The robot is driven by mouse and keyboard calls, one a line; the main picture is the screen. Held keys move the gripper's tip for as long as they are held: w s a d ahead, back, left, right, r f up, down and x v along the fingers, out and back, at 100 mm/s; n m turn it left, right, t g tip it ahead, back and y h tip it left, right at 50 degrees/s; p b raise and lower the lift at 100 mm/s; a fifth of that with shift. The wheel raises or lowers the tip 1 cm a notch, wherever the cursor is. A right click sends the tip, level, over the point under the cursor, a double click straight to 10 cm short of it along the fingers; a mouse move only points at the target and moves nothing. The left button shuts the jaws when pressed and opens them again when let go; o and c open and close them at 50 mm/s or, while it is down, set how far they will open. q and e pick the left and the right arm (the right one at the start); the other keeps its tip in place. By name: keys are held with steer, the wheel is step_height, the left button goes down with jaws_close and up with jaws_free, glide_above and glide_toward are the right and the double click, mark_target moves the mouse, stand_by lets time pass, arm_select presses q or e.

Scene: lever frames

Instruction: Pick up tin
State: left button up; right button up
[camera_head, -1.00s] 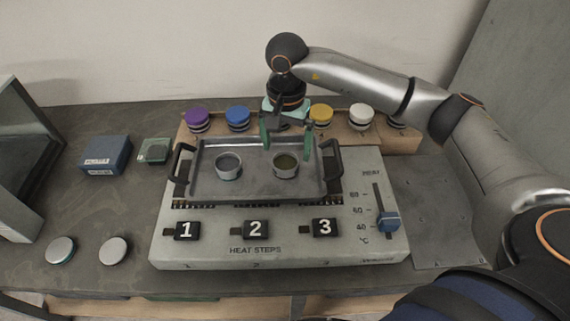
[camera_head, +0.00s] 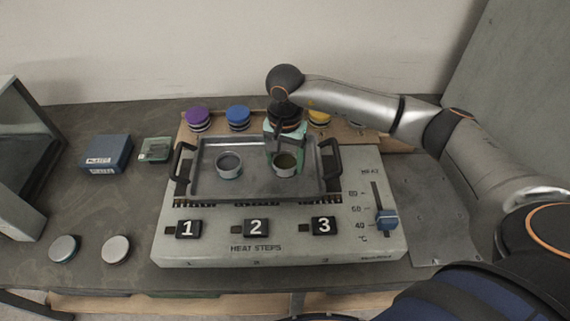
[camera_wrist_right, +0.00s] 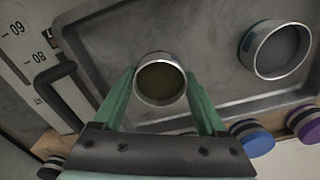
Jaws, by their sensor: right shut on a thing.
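Two round open metal tins stand in the grey metal tray (camera_head: 205,186). The right tin (camera_head: 285,171) has a dark olive content and shows in the right wrist view (camera_wrist_right: 160,82). The left tin (camera_head: 228,165) has a grey inside and also shows in the wrist view (camera_wrist_right: 275,50). My right gripper (camera_head: 285,160) has reached down from behind, its green fingers on either side of the right tin. In the wrist view my right gripper (camera_wrist_right: 162,95) is shut on that tin, which appears still in the tray. My left gripper is not in view.
The tray, with black handles, sits on a heater with tiles 1, 2, 3 and a blue slider (camera_head: 387,219). Colour-lidded jars, such as the purple one (camera_head: 197,117), line the wooden rack behind. Two discs (camera_head: 64,248) and a blue box (camera_head: 106,154) lie at left.

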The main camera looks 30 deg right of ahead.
steer(key=c, duration=0.9)
steer(key=shift+o, duration=0.2)
